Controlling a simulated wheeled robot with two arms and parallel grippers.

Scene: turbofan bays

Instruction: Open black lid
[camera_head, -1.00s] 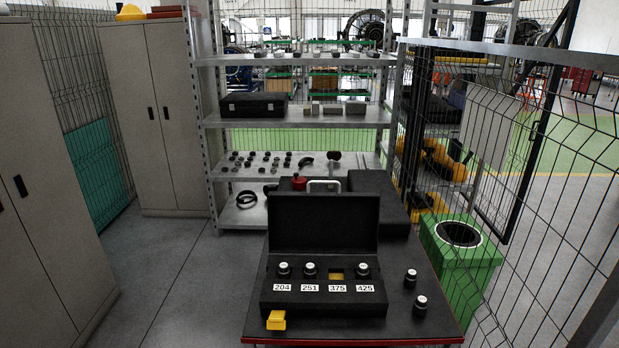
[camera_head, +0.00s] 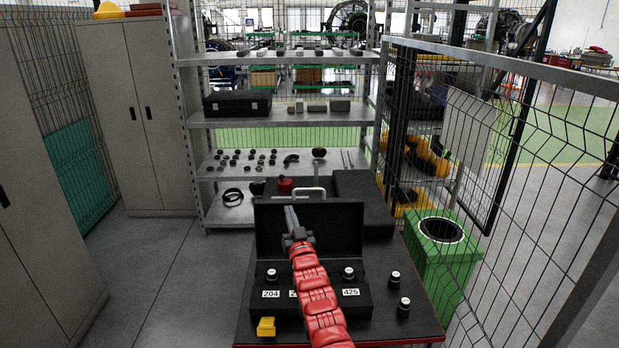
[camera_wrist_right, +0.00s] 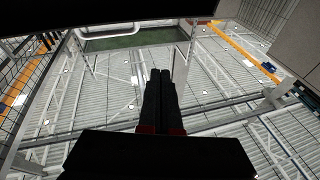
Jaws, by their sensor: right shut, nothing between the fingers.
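The black lid (camera_head: 343,226) stands upright at the back of the black case (camera_head: 360,309), which rests on a dark table. My right arm reaches over the case from the front and hides part of it, including some of its labels and knobs. My right gripper (camera_head: 289,212) is shut and empty, pointing up in front of the lid; I cannot tell whether it touches it. In the right wrist view the shut fingers (camera_wrist_right: 160,75) point toward the ceiling. My left gripper is out of view.
Two black knobs (camera_head: 399,292) stand on the table right of the case, and a yellow block (camera_head: 266,326) lies at its front left. A green bin (camera_head: 447,255) and wire fence are at the right. A shelf rack (camera_head: 285,119) stands behind; open floor lies left.

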